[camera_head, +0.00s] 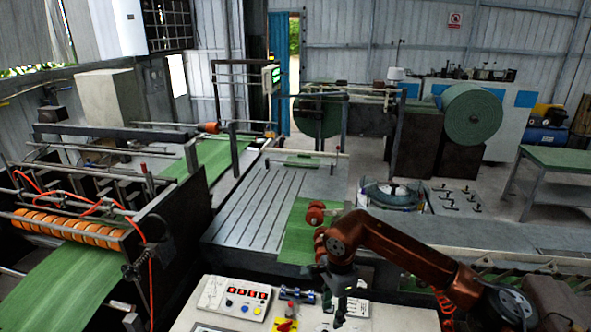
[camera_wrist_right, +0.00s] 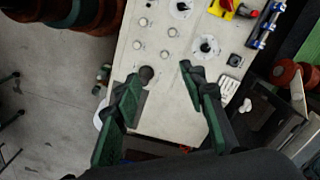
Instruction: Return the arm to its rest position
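My right arm (camera_head: 400,245) is orange-brown and reaches in from the lower right over the pale control desk (camera_head: 190,318). My right gripper (camera_head: 335,305) points down above the desk. In the right wrist view its two dark green fingers stand apart with a gap between the tips (camera_wrist_right: 165,75). Nothing is held between them. A dark round knob (camera_wrist_right: 147,72) shows close to the left fingertip; I cannot tell whether they touch. My left gripper is not in view.
The desk bears a button box (camera_head: 235,297), a blue-and-dark cylindrical part (camera_head: 297,295) and a red-yellow switch (camera_head: 285,325). A slatted machine bed (camera_head: 255,210) lies behind. Green sheet (camera_head: 60,290) runs at left. A green-topped table (camera_head: 560,159) stands at right.

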